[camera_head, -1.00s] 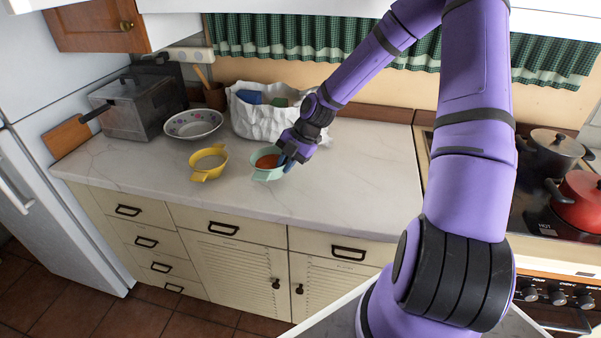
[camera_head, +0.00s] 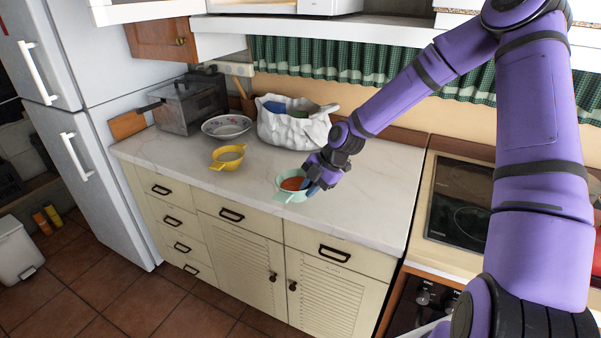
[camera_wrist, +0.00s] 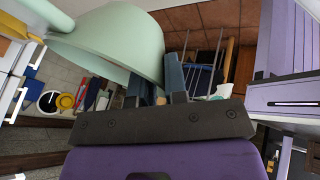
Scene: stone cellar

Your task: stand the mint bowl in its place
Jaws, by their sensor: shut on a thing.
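The mint bowl (camera_head: 290,190) has small side handles and something orange-red inside. In the head view it is upright at the front edge of the marble counter. I cannot tell whether it touches the counter. My gripper (camera_head: 314,187) is at its right side, shut on its rim. In the wrist view the mint bowl (camera_wrist: 118,42) fills the upper left, and its wall meets the fingers (camera_wrist: 155,85). No marked place for the bowl is plain to see.
A yellow bowl (camera_head: 228,157) stands on the counter (camera_head: 185,160) left of the mint bowl. Behind are a patterned dish (camera_head: 227,126), a white crumpled container (camera_head: 290,130) and a grey box-like appliance (camera_head: 192,103). A dark hob (camera_head: 458,205) is at the right. Counter right of my gripper is clear.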

